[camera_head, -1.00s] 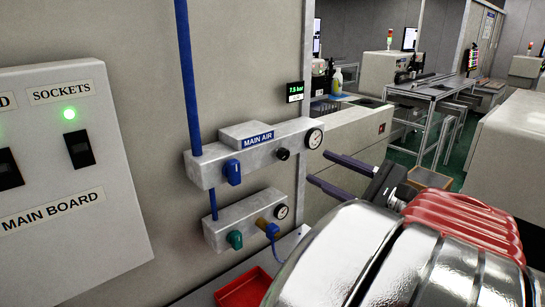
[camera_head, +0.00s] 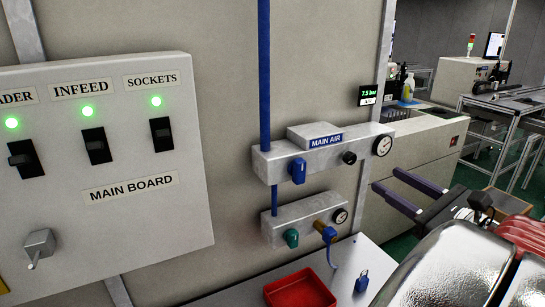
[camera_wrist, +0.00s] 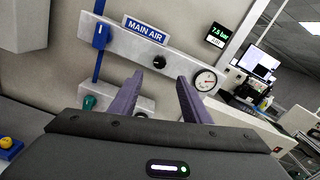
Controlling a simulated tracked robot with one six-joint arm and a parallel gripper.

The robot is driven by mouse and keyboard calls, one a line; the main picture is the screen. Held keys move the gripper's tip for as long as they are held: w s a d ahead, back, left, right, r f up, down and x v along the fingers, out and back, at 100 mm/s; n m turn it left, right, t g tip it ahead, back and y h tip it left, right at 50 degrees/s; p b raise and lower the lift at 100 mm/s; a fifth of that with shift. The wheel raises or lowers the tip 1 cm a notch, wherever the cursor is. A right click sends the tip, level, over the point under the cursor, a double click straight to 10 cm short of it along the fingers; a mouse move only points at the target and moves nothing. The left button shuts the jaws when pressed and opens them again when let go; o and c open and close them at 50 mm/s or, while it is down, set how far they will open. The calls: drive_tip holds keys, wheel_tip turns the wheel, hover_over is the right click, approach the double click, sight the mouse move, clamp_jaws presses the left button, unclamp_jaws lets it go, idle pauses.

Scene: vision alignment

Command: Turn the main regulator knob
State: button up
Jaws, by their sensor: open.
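The black round regulator knob (camera_head: 349,158) sits on the grey MAIN AIR block (camera_head: 325,160), between a blue valve handle (camera_head: 298,171) and a round dial gauge (camera_head: 383,146). In the wrist view the knob (camera_wrist: 159,62) is just beyond and between the tips of my gripper. My gripper (camera_head: 388,180) has two purple fingers, apart and empty, pointing at the wall just right of and below the knob in the head view. In the wrist view the fingers of my gripper (camera_wrist: 160,78) stand clear of the knob.
A small display (camera_head: 371,95) reads 7.5 bar. A lower block (camera_head: 305,218) carries a green knob (camera_head: 291,238), a blue fitting and a gauge. The main board (camera_head: 105,165) with lit switches is at left. A red tray (camera_head: 300,290) and blue padlock (camera_head: 362,281) lie below.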

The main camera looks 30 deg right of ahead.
sight(352, 159)
drive_tip(key=shift+w+a, duration=0.2)
drive_tip(key=shift+w, duration=6.05)
drive_tip(key=c, duration=1)
drive_tip(key=shift+c, duration=0.2)
drive_tip(key=shift+n, duration=1.2)
drive_tip(key=o, duration=1)
